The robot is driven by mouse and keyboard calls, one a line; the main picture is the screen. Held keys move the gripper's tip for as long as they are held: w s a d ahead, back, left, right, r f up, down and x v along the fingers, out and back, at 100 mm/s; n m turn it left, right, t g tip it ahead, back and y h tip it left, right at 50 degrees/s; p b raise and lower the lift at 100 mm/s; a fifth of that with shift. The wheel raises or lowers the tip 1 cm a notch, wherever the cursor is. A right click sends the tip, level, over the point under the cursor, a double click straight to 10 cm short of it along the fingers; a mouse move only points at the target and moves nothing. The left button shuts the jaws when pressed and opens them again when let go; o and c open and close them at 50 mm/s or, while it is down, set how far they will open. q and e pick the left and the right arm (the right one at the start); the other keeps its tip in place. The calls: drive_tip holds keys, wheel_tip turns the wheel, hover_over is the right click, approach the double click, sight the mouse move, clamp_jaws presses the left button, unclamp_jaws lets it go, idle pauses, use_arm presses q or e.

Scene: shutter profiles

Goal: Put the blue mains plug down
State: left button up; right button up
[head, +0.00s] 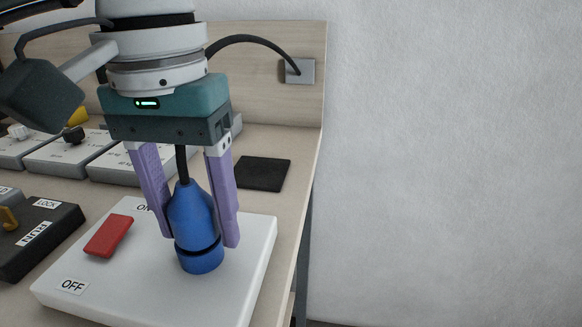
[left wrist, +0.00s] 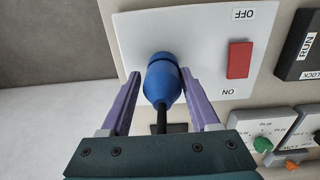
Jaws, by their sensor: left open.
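The blue mains plug (head: 196,222) stands roughly upright at the right part of the white switch board (head: 90,288), its black cable rising from its top. It appears to rest on the board; its underside is hidden. My left gripper (head: 201,240) points down with its two purple fingers on either side of the plug. It is open, and the left wrist view shows the plug (left wrist: 161,82) between the fingers, with a gap at least on the left side. My right gripper is not in view.
A red rocker switch (head: 108,236) lies between ON and OFF labels on the board. A black key-switch box (head: 38,238) stands at left, with several grey control boxes (head: 70,155) behind. A black pad (head: 263,173) lies near the bench's right edge. The cable runs to a wall plate (head: 300,72).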

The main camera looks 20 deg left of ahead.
use_arm(q)
drive_tip(key=shift+s+a+f+p, duration=0.1)
drive_tip(key=shift+a+f+p, duration=0.25)
drive_tip(key=shift+f, duration=0.15)
drive_tip(key=shift+r+p, duration=0.45)
drive_tip(key=shift+p, duration=0.05)
wheel_tip(320, 180, up, 12)
drive_tip(key=shift+d+f, duration=0.1)
drive_tip(key=shift+d, duration=0.05)
drive_tip(key=shift+r, duration=0.35)
